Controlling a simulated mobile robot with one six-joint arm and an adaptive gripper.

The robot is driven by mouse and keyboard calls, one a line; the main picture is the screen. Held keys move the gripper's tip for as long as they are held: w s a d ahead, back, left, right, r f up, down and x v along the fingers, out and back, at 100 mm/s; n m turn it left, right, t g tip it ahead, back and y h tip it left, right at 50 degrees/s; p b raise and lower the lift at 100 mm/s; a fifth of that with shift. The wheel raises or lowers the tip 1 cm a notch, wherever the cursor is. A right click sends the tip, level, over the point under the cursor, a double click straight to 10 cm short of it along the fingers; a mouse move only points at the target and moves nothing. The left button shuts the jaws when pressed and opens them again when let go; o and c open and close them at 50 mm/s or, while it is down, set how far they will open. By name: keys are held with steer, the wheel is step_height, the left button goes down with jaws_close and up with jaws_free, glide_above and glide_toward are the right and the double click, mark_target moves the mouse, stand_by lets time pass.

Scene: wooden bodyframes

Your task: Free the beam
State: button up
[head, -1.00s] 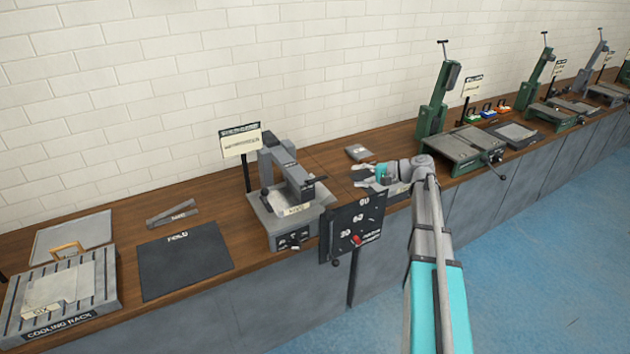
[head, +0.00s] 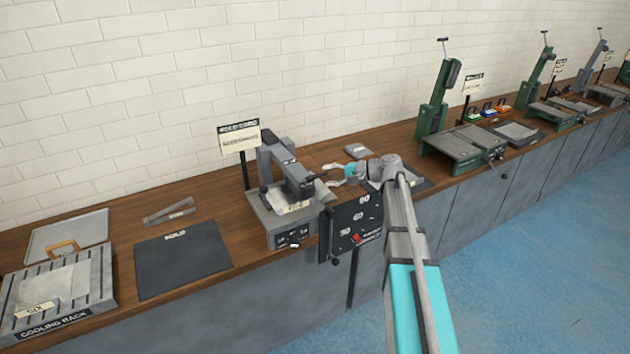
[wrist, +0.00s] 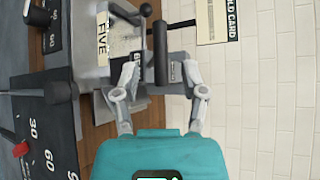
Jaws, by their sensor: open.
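The grey bench machine (head: 283,222) has an angled grey beam (head: 287,172) lying lowered across its top. A dark handle (head: 321,176) sticks out from the beam's right end. My gripper (head: 329,174) is open beside that end, its jaws pointing at the handle. In the wrist view my gripper (wrist: 161,75) has its two fingers spread on either side of the dark end of the beam (wrist: 160,45) and its handle, with no clear grip. The machine's label (wrist: 103,38) reads FIVE there. Whether a finger touches anything, I cannot tell.
A dark dial panel (head: 356,222) with a red pointer hangs at the bench front beside the machine. A sign (head: 240,138) stands behind it. A dark mat (head: 184,260) and a cooling rack (head: 60,295) lie left. A green machine (head: 462,145) stands right.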

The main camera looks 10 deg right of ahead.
mark_target(317, 176)
steer(key=shift+b+x, duration=0.45)
steer(key=shift+x, duration=1.85)
jaws_close()
steer(key=shift+a, duration=0.25)
steer(key=shift+d, duration=0.15)
steer(key=shift+r, duration=0.15)
